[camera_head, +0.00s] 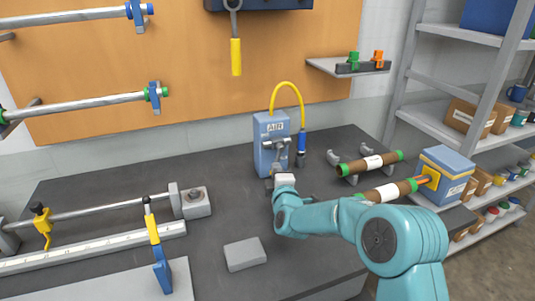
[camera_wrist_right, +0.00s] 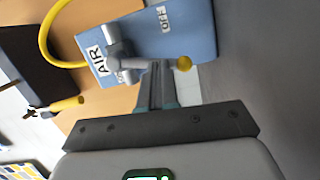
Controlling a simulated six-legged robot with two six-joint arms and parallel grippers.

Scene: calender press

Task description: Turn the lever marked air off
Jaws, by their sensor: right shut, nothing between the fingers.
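The blue air box (camera_head: 264,158) stands on the dark bench in front of the board, labelled AIR. Its grey metal lever (camera_head: 277,143) is on the front face. In the right wrist view the lever (camera_wrist_right: 145,63) ends in a yellow ball knob, and the blue box (camera_wrist_right: 192,38) also bears an OFF label. My right gripper (camera_head: 278,172) is just below the lever in the head view. In the wrist view its fingertips (camera_wrist_right: 157,66) are together, empty, right beside the lever bar near the knob; I cannot tell whether they touch. My left gripper is not in view.
A yellow hose (camera_head: 287,84) loops from the box to a blue fitting (camera_head: 301,142). A grey block (camera_head: 245,254) lies at the front. A rail with clamps (camera_head: 100,210) fills the left.

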